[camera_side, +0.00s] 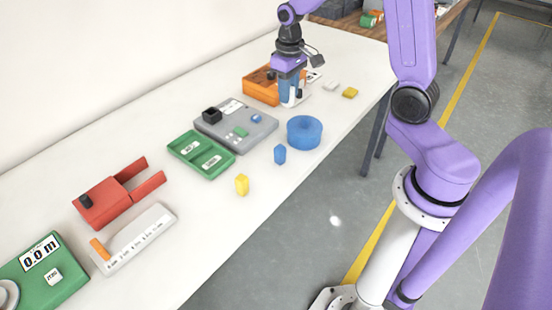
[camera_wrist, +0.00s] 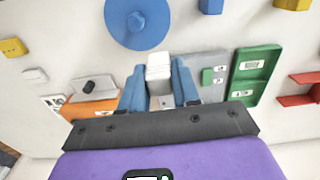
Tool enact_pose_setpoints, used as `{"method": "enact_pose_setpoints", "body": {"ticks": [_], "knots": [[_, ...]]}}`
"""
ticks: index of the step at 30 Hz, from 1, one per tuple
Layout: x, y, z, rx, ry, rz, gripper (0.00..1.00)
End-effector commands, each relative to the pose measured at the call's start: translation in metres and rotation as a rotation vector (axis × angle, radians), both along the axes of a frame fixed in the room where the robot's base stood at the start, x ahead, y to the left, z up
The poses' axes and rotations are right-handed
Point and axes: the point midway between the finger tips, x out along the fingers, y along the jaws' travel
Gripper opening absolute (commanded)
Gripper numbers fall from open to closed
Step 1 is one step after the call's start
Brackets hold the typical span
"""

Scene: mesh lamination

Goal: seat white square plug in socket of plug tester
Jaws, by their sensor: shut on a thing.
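The white square plug (camera_wrist: 159,70) is between the two blue fingers of my gripper (camera_wrist: 159,84) in the wrist view, and the fingers are shut on it. In the side view my gripper (camera_side: 292,98) is low over the far part of the table, beside an orange box (camera_side: 259,86). The fingers partly hide the plug there. A grey panel (camera_side: 258,131) carries a black square block (camera_side: 212,115) and small green and blue parts. I cannot tell from any label which device is the plug tester, and no socket opening shows clearly.
Green tray (camera_side: 201,155), blue block (camera_side: 280,154) and yellow block (camera_side: 242,185) stand nearer. A white block (camera_side: 330,85) and another yellow block (camera_side: 350,92) lie beyond my gripper. The table's right edge is close.

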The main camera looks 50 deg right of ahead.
Motion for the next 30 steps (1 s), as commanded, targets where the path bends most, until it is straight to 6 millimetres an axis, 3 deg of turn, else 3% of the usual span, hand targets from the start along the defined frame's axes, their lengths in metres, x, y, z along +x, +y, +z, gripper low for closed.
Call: {"method": "enact_pose_setpoints", "body": {"ticks": [8, 18, 24, 30], "knots": [[-0.033, 0.051, 0.006, 0.000, -0.002, 0.390, 0.00], [-0.103, 0.106, 0.010, 0.000, -0.001, 1.025, 0.00], [-0.144, 0.122, 0.010, 0.000, -0.002, 1.361, 0.00], [-0.169, 0.127, 0.009, 0.001, -0.002, 1.569, 0.00]]}}
